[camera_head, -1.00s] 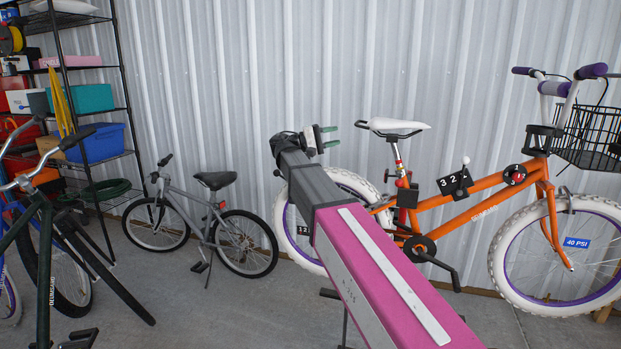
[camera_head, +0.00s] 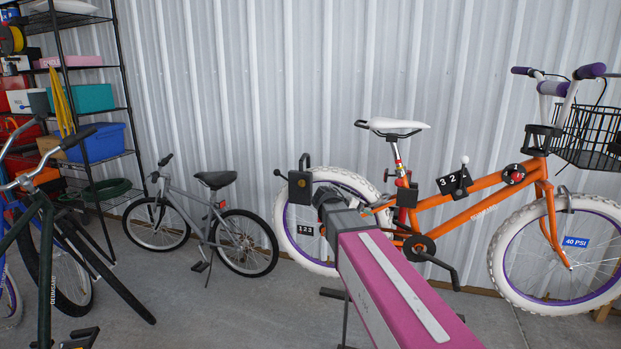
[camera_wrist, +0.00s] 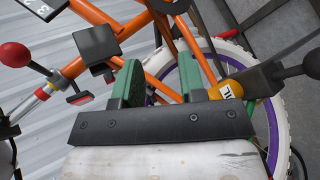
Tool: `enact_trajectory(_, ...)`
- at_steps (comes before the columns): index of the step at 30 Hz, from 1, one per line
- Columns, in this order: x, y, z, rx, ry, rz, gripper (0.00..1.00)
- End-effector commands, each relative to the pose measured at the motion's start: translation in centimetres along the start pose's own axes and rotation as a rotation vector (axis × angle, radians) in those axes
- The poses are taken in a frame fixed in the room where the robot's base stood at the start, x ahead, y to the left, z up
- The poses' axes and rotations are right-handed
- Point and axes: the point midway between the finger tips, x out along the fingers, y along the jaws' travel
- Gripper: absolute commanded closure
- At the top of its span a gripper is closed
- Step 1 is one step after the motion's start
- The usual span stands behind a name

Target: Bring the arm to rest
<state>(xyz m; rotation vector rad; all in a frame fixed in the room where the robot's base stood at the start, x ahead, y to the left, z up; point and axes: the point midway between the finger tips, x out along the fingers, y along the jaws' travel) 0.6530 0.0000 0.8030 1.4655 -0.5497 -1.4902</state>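My arm reaches up from the bottom right of the head view, a pink link with a white strip and a grey joint at its far end. My gripper (camera_head: 374,205) is small there and mostly hidden behind that link, in front of the orange bike's rear part. In the wrist view my gripper (camera_wrist: 160,75) shows two green fingers standing well apart with nothing held between them. The orange bike (camera_head: 475,212) stands behind the arm. Its frame (camera_wrist: 98,17) also shows beyond the fingers in the wrist view; I cannot tell whether anything touches.
A black box with a lever (camera_head: 300,187) sits by the orange bike's rear wheel. A small grey bike (camera_head: 207,225) stands left of my arm. A dark bike (camera_head: 45,250) and a shelf rack (camera_head: 122,75) are at far left. Open floor lies between the dark and grey bikes.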

Motion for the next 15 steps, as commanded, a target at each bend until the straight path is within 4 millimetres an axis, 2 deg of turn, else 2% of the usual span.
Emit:
enact_trajectory(1,2.2,-2.8,1.7,0.003,0.008,-0.089,0.62)
enact_trajectory(3,4.5,-6.3,3.1,0.022,0.024,-0.218,0.62)
enact_trajectory(6,6.7,-10.9,5.0,0.062,0.040,-0.392,0.62)
enact_trajectory(12,9.1,-18.9,9.3,0.193,0.042,-0.730,0.62)
enact_trajectory(15,9.3,-21.7,10.9,0.267,0.035,-0.868,0.62)
